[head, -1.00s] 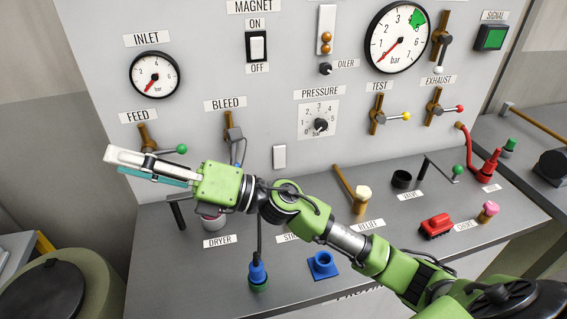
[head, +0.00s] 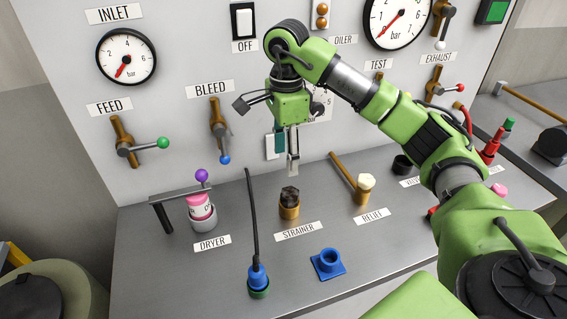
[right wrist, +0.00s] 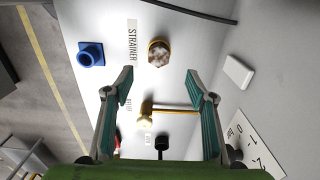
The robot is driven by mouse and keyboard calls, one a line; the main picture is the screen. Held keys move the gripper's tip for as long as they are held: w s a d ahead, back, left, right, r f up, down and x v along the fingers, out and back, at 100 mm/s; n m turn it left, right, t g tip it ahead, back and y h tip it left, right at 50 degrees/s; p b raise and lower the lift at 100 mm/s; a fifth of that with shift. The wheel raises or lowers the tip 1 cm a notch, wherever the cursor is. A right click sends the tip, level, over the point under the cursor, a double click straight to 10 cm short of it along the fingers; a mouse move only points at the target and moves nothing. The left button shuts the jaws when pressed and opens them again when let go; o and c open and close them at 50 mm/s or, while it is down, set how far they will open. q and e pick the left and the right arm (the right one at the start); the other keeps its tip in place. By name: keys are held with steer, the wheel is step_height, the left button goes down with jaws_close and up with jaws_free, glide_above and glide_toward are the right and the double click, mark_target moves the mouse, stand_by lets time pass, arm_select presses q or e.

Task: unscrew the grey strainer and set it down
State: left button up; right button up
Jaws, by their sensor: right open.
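The strainer is a dark grey, rough-looking cap (head: 289,194) on a brass fitting (head: 289,211), upright on the grey bench behind its STRAINER label (head: 298,231). In the right wrist view the strainer (right wrist: 158,52) shows as a mottled grey-brown top in a brass ring, beyond the fingertips. My right gripper (head: 293,170) points down, just above the strainer in the picture and apart from it. It is open and empty; both fingers of it (right wrist: 160,78) show spread in the right wrist view. My left gripper is not in view.
A blue square socket (head: 328,264) and a blue plug with a black cable (head: 258,278) stand in front. The dryer (head: 201,208) with a pink canister is to the left, the brass relief valve (head: 363,188) to the right. The upright panel (head: 180,95) rises close behind.

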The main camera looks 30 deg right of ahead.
mark_target(286, 193)
step_height(286, 193, down, 14)
steer(key=p, duration=0.3)
steer(key=shift+r, duration=0.15)
steer(key=shift+c, duration=0.2)
steer(key=c, duration=1.2)
steer(key=o, duration=0.6)
steer(key=c, duration=0.6)
steer(key=shift+o, duration=0.2)
